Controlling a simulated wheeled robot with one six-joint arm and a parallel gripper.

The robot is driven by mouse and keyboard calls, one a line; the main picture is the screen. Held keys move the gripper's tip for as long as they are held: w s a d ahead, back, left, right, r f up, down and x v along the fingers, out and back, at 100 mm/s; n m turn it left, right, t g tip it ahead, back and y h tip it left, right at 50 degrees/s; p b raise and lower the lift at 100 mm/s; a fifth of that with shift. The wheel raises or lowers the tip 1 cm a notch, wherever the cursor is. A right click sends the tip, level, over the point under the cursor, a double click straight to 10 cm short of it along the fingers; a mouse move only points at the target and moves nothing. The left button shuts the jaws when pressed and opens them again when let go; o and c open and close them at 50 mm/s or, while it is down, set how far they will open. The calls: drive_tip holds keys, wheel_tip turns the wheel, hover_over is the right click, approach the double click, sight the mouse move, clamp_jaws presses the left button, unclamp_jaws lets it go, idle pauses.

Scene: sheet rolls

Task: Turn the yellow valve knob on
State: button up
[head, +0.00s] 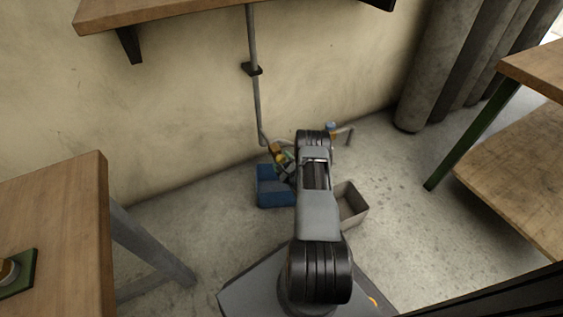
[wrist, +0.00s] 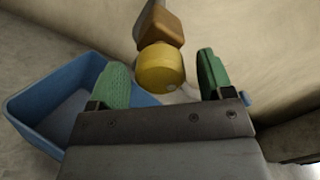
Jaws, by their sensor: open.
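The yellow valve knob (wrist: 161,68) is a short round cylinder on an orange-brown valve body (wrist: 160,22) in the wrist view. My gripper (wrist: 160,75) has two green ribbed fingers, open, one on each side of the knob. The knob appears centred between them, with a visible gap on both sides; I cannot tell how deep it sits between the fingertips. In the head view the knob (head: 280,158) shows small beside the end of my arm, near the pipe at the wall. My arm partly hides the valve and my gripper there.
A blue bin (head: 272,187) stands on the floor below the valve, left of my arm. A grey-beige box (head: 349,205) is to the right. A vertical pipe (head: 254,85) runs down the wall. Wooden tables stand left (head: 60,215) and right (head: 525,160).

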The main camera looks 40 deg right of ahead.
drive_tip(key=shift+w+d, duration=0.1)
drive_tip(key=shift+w, duration=0.6)
drive_tip(key=c, duration=0.9)
